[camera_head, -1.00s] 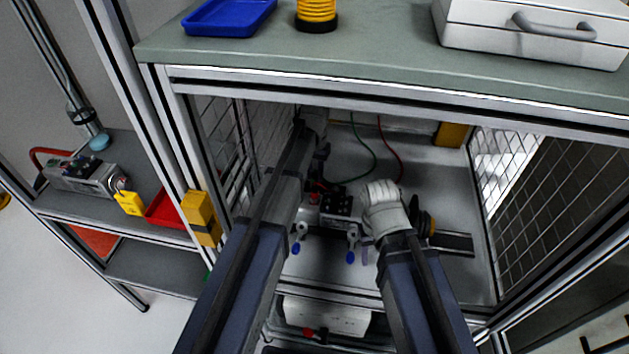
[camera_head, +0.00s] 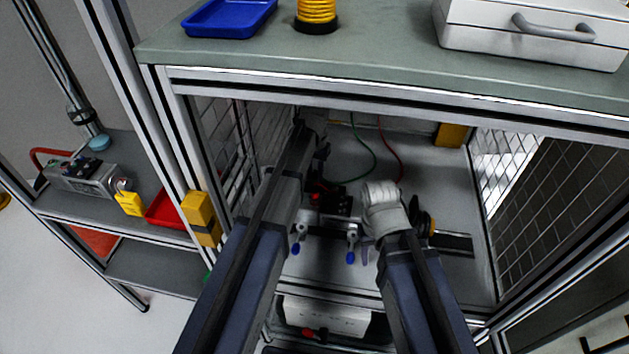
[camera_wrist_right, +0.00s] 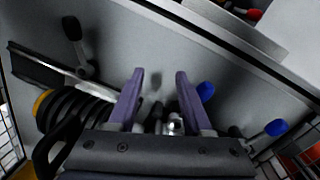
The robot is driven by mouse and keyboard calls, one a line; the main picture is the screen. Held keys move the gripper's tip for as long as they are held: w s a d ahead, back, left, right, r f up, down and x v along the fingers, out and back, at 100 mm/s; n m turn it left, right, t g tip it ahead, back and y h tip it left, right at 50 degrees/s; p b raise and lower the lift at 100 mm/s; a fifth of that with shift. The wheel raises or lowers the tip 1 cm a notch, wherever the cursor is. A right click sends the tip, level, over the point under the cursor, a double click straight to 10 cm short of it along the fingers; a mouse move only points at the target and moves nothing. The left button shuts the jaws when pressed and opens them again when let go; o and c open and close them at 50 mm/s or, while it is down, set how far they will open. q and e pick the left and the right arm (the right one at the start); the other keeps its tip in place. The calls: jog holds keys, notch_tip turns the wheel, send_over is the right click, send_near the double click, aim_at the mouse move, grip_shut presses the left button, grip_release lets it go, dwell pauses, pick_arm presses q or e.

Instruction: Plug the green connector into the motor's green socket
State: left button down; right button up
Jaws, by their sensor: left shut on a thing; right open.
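The green cable (camera_head: 370,166) hangs from the back of the bay and curves down to my left gripper (camera_head: 319,184). The left gripper is shut at the cable's end. The green connector in it is too small and shadowed to make out. Just below and right of it is a dark block (camera_head: 341,207) with red beside it, partly covered by my left arm. No green socket can be made out. My right gripper (camera_head: 368,250) points down beside the block; in the right wrist view its purple fingers (camera_wrist_right: 160,98) are apart, with nothing clearly between them.
Clamps with blue handles (camera_head: 350,257) stand in front of the block. A black ribbed cylinder with a yellow ring (camera_wrist_right: 75,108) lies beside my right gripper. A red cable (camera_head: 391,150) hangs behind. Mesh walls (camera_head: 520,190) and the bench top (camera_head: 380,50) enclose the bay.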

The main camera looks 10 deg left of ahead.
pick_arm(q)
jog(key=shift+r+p, duration=2.65)
jog(key=shift+r, duration=0.1)
jog(key=s+a+r+n+p, duration=0.1)
jog(key=s+a+r+p, duration=0.1)
jog(key=s+r+p, duration=1)
jog(key=shift+s+n, duration=0.3)
jog(key=shift+n, duration=0.1)
jog(key=shift+a+f+b, duration=0.1)
jog(key=shift+f+b, duration=0.2)
notch_tip(320, 180, down, 8)
jog(key=b, duration=0.7)
jog(key=shift+r+b, duration=0.15)
jog(key=shift+b, duration=0.2)
jog(key=shift+f+b, duration=0.4)
